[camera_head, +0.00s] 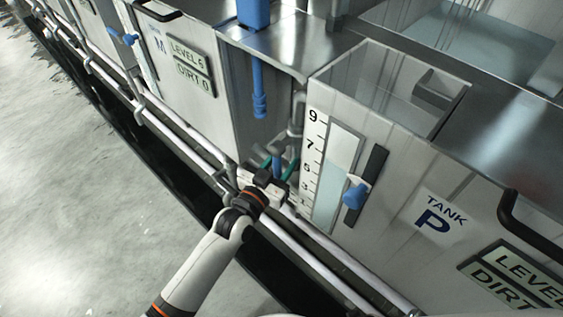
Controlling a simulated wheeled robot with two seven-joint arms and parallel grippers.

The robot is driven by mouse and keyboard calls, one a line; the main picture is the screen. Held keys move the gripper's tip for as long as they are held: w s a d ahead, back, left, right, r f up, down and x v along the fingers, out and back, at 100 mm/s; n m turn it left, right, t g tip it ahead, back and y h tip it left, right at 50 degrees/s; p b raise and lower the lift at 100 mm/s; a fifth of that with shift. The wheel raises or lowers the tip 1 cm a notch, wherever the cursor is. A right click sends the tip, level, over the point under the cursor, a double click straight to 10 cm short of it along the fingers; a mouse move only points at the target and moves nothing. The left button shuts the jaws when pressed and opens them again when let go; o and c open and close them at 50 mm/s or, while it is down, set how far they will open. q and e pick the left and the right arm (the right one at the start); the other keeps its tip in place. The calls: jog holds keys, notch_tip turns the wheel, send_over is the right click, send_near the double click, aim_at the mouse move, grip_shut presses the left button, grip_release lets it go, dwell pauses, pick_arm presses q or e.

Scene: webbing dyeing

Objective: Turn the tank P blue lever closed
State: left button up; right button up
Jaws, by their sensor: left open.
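The tank P front panel (400,222) stands at the right, with its label and a level gauge (332,165) on it. A blue knob (355,195) sits on a dark vertical slot beside the gauge. In the gap left of tank P, a small upright blue piece (276,162), which may be the lever, shows by grey pipe fittings. My left gripper (278,168) is open in this gap, its teal fingertips on either side of the blue piece. I cannot tell whether they touch it. The lower part of the piece is hidden by the gripper. My right gripper is not in view.
Tank M (190,95) stands at the left with its own blue knob (128,38). A blue pipe (258,85) hangs in the gap above my gripper. White rails (190,140) run low along the tanks. A black handle (520,215) juts out at right. The floor (70,210) at left is clear.

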pick_arm(q)
grip_shut()
